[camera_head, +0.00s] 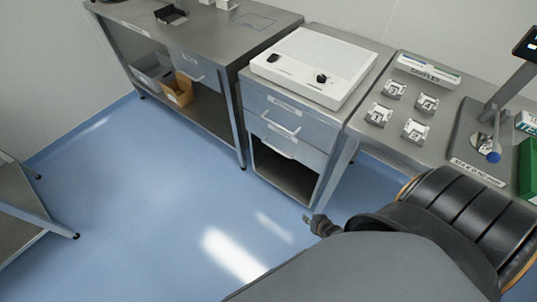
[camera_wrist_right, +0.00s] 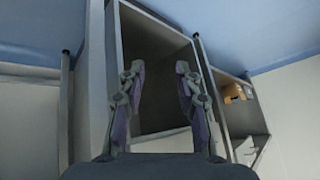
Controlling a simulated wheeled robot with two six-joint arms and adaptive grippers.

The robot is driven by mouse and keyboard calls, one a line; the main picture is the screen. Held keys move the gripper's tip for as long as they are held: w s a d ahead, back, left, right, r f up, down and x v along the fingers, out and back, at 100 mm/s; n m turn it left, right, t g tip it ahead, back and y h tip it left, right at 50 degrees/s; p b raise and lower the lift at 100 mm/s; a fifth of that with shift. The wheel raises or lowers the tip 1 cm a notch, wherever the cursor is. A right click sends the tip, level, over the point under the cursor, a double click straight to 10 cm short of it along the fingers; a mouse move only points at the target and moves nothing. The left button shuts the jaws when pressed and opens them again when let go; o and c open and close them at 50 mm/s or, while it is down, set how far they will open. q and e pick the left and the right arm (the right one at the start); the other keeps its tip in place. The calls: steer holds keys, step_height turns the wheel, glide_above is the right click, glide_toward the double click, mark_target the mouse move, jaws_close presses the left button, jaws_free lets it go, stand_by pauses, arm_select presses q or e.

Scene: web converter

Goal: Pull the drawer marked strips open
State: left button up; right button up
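A grey cabinet (camera_head: 263,175) stands in the middle of the head view with two drawers, one above the other. The upper drawer (camera_head: 312,131) and lower drawer (camera_head: 309,155) each have a bar handle and a small label. Both look shut. A third labelled drawer (camera_head: 207,76) is under the left bench. I cannot read which label says strips. My right gripper (camera_head: 318,224) is in front of the cabinet, apart from it, partly hidden by my arm. In the right wrist view its fingers (camera_wrist_right: 160,68) are spread and empty before the cabinet's open compartment (camera_wrist_right: 150,45). My left gripper is not in view.
The right bench (camera_head: 400,140) carries several small metal blocks and a stand. The blue floor (camera_head: 150,200) before the cabinet is clear.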

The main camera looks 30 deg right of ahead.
steer(key=w+d+m+t+b, duration=0.2)
steer(key=w+t+b, duration=0.1)
steer(key=w+b, duration=0.3)
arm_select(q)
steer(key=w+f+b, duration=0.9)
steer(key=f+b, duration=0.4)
arm_select(e)
steer(key=m+t+y+b, duration=0.2)
steer(key=m+t, duration=0.6)
steer(key=t, duration=0.1)
glide_toward(276, 149)
steer(key=w+b, duration=0.3)
steer(key=w, duration=0.6)
steer(key=shift+w+r+b, duration=0.1)
steer(key=shift+w+b, duration=0.2)
steer(key=shift+w, duration=0.05)
steer(key=shift+w+r, duration=0.1)
steer(key=shift+w, duration=0.2)
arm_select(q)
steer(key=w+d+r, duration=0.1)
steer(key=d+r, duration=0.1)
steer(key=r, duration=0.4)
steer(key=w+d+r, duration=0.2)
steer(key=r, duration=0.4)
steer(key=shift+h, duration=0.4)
arm_select(e)
steer(key=shift+c, duration=0.3)
